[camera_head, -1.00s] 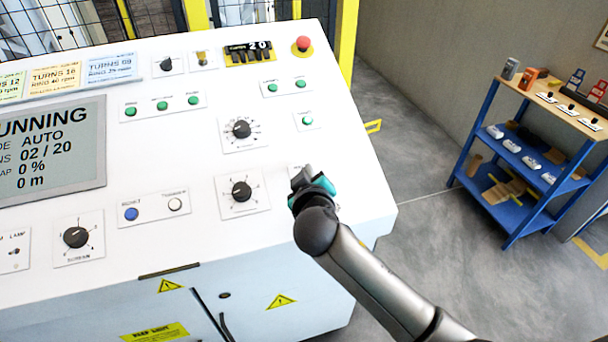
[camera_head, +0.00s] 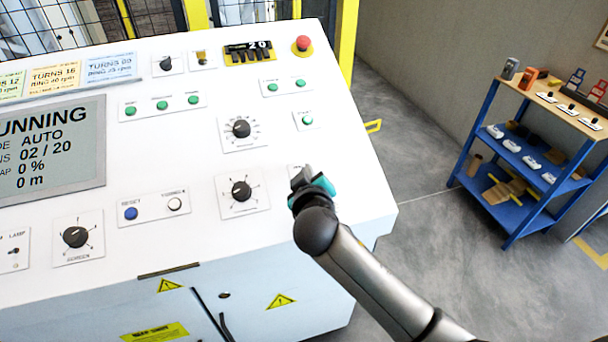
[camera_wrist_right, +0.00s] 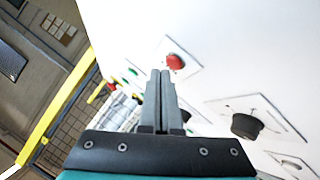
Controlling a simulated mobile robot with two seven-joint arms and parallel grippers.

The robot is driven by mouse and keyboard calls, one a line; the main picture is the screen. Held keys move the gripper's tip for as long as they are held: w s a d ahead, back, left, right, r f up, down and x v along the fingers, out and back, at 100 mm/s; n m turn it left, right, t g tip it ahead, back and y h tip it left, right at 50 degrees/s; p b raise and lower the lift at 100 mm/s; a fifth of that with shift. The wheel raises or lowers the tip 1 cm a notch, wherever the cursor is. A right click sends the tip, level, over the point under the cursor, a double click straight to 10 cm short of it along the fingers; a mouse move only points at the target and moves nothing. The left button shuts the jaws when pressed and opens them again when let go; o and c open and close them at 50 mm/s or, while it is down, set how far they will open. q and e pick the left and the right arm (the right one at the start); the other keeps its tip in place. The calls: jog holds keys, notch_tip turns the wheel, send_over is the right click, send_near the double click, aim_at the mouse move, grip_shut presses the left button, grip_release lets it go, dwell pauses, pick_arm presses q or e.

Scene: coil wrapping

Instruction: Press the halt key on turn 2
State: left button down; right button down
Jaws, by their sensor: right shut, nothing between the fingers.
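My right gripper (camera_head: 306,178) is shut and empty over the lower right of the white control panel. In the right wrist view its closed fingers (camera_wrist_right: 160,78) point at a red button (camera_wrist_right: 175,62) on a white plate. The fingertips overlap the plate in that view; I cannot tell whether they touch the button. In the head view the gripper hides this button, and only a corner of its plate shows. I cannot read its label. The display (camera_head: 50,150) reads RUNNING, AUTO, turns 02 / 20, 0 % and 0 m. My left gripper is not in view.
Black knobs (camera_head: 241,191) and green buttons (camera_head: 307,120) sit left of and above the gripper. A red mushroom button (camera_head: 303,43) on yellow is at the panel's top right. A blue shelf cart (camera_head: 490,110) stands at the right, with open floor between.

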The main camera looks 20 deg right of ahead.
jog(key=shift+w+f, duration=0.15)
jog(key=shift+f, duration=0.1)
jog(key=shift+w+f+b, duration=0.1)
jog(key=shift+f+b, duration=0.25)
dwell(0.6)
dwell(0.3)
jog(key=shift+s+r+p, duration=0.3)
jog(key=shift+r+p, duration=0.45)
jog(key=shift+p, duration=0.2)
jog(key=r+p, duration=0.1)
jog(key=s+r+p, duration=0.1)
jog(key=r+p, duration=0.1)
jog(key=s+r+p, duration=0.1)
jog(key=p, duration=0.1)
jog(key=shift+r, duration=0.3)
dwell(0.4)
